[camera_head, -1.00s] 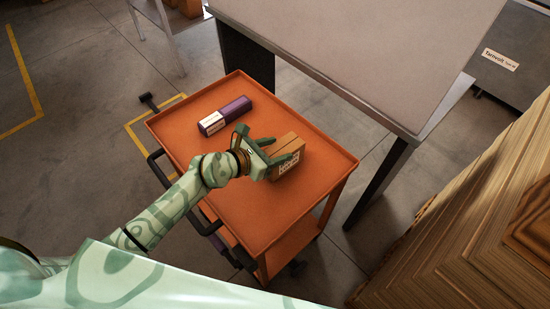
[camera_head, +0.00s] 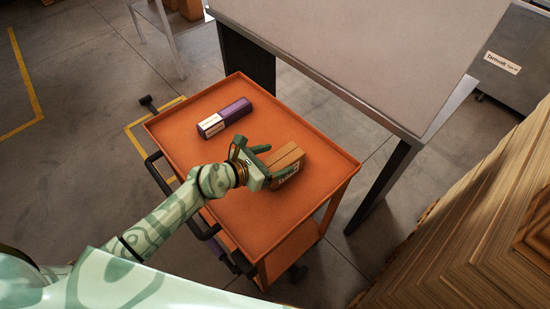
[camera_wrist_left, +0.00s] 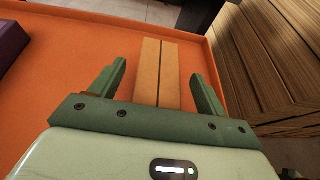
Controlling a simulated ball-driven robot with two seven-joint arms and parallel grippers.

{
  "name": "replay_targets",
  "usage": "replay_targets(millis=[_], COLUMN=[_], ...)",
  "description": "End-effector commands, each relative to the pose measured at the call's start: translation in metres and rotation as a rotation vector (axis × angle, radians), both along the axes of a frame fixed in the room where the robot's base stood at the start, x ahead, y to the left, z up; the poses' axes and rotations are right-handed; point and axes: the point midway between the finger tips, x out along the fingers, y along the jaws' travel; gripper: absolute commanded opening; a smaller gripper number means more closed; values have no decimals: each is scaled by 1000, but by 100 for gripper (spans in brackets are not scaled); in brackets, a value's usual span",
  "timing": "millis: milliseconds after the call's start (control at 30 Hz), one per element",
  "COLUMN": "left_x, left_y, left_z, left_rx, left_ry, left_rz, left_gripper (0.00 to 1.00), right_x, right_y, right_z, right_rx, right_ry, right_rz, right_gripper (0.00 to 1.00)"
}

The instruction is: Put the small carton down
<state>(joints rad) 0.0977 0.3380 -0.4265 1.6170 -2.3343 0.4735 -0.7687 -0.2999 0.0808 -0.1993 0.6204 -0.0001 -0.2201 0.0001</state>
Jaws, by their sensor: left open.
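In the left wrist view the carton (camera_wrist_left: 157,74) stands between the two green fingers, with a gap on each side. My left gripper (camera_head: 275,157) is open around the near part of the carton; it also shows in the left wrist view (camera_wrist_left: 160,80). The carton's near end is partly hidden by the gripper. My right gripper is not in view.
A purple box (camera_head: 225,117) with a white label lies on the cart behind the gripper. A grey-topped table (camera_head: 365,50) stands beyond the cart. Stacked brown boards (camera_head: 480,220) stand at the right. The cart's right and near surface is clear.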

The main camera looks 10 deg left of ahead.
Motion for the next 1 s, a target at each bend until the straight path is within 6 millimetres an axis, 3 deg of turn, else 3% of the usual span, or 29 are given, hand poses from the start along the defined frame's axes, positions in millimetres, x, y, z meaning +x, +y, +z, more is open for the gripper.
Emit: replay_targets(millis=[300, 500, 1000], left_x=[-53, -76, -82], left_y=[41, 60, 64], left_z=[30, 41, 44], left_rx=[3, 1, 0], left_ry=[1, 2, 0], left_rz=[-1, 0, 0], left_gripper=[76, 76, 76], right_x=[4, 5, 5], right_y=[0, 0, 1], right_z=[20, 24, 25], right_rx=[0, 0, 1], right_ry=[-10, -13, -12], right_rz=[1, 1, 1], right_gripper=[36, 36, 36])
